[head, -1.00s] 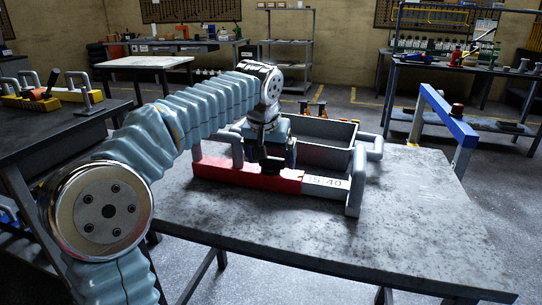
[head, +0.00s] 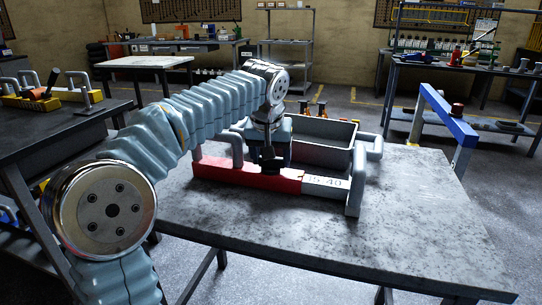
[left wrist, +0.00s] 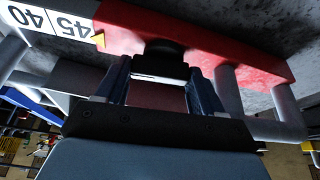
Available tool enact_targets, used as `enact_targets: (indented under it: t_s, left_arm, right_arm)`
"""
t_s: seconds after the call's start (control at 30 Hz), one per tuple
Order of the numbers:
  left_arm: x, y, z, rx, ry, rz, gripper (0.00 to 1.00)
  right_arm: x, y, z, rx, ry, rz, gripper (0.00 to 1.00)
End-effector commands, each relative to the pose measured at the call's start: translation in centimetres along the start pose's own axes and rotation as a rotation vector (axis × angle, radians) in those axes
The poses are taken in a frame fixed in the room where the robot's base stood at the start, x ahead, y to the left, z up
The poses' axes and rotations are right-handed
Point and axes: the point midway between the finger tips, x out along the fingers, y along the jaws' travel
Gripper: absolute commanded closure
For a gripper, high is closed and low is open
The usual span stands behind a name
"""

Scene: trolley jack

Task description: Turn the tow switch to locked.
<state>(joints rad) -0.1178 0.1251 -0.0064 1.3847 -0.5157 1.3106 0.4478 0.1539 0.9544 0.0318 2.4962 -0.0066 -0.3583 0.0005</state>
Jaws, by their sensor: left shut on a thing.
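A red bar (head: 235,176) with a white numbered end (head: 325,185) lies on the grey table, with grey handles standing on it. A dark knob (left wrist: 163,52), which seems to be the tow switch, stands out from the red bar in the left wrist view. My left gripper (left wrist: 160,88) is shut on the knob's flat part, one finger on each side. In the head view my left gripper (head: 270,158) is over the red bar, and the knob is hard to tell from the dark fingers. No locked or unlocked mark is readable. My right gripper is out of view.
A grey tray (head: 323,151) stands behind the bar. A blue-and-grey frame (head: 448,122) stands beyond the table's right side. The right and front of the table (head: 410,235) are clear. Another bench with handled parts (head: 45,98) is at the left.

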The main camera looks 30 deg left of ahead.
Motion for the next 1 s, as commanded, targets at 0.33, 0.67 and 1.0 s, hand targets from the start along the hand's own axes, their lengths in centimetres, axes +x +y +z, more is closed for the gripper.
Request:
enact_targets:
  t_s: [0.33,0.67,1.0]
  left_arm:
    - [0.03,0.28,-0.11,-0.274,0.001,-0.114,0.62]
    - [0.09,0.41,-0.25,-0.564,0.001,-0.235,0.62]
    - [0.17,0.51,-0.45,-0.864,0.002,-0.359,0.62]
  right_arm:
    - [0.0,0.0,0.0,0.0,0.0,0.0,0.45]
    - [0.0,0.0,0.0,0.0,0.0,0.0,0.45]
    - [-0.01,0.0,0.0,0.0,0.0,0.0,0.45]
